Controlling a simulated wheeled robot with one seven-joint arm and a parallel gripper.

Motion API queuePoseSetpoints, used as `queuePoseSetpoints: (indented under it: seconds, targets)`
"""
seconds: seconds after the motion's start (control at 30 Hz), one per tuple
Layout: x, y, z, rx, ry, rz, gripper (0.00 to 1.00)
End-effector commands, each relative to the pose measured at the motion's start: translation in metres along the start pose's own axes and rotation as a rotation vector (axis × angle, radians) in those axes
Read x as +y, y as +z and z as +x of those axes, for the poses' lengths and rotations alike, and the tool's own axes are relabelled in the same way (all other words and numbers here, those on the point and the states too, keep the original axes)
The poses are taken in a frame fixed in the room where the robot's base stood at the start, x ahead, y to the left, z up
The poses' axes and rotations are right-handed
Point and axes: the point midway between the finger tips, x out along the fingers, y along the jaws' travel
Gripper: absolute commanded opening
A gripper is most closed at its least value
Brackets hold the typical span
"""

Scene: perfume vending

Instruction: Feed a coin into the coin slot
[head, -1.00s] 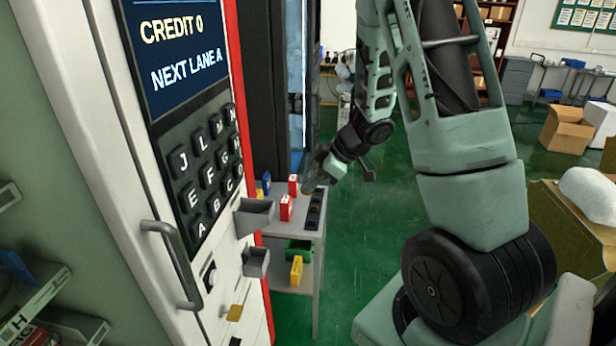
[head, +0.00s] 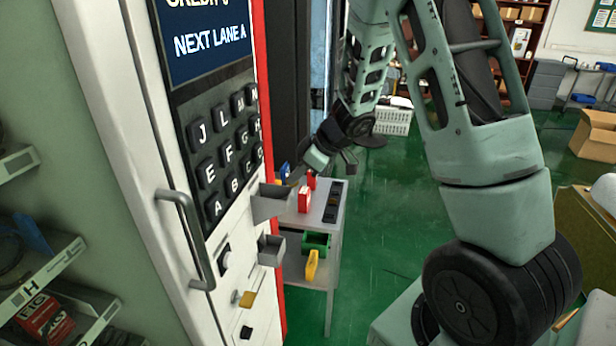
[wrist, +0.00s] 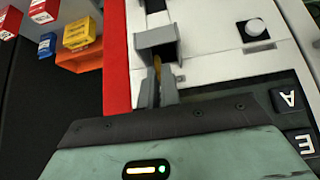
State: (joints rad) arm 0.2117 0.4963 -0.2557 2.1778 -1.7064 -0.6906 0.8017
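The tall white vending machine (head: 160,130) fills the left of the head view. Its front has a grey open hopper (head: 268,203) with a similar one (head: 270,250) below. The upper hopper also shows in the wrist view (wrist: 157,40). My gripper (head: 297,177) is just beside the upper hopper. In the wrist view its two grey fingers (wrist: 157,84) are close together with a thin gold-brown piece between them, seen edge-on, apparently the coin (wrist: 157,68). Its tip points at the hopper; I cannot tell whether they touch. I cannot make out a slot opening.
A white button (head: 224,258), a gold tab (head: 247,299) and a letter keypad (head: 226,150) are on the machine. A grey cart (head: 325,235) with small red, blue and yellow boxes stands beside it. Open green floor lies to the right.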

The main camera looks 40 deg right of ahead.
Motion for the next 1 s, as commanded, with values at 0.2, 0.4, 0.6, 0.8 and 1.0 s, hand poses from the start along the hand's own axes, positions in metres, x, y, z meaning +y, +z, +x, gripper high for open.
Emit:
queuePoseSetpoints:
  seconds: [0.2,0.4,0.6,0.8,1.0]
  targets:
    - [0.0,-0.01,0.019,-0.001,-0.001,0.0,0.0]
    - [-0.001,-0.012,0.036,-0.001,-0.001,-0.001,0.0]
    - [0.0,-0.013,0.047,-0.001,0.0,0.0,0.0]
    - [0.0,-0.014,0.05,0.0,0.001,0.0,0.0]
    - [0.0,-0.014,0.051,0.0,0.001,0.0,0.0]
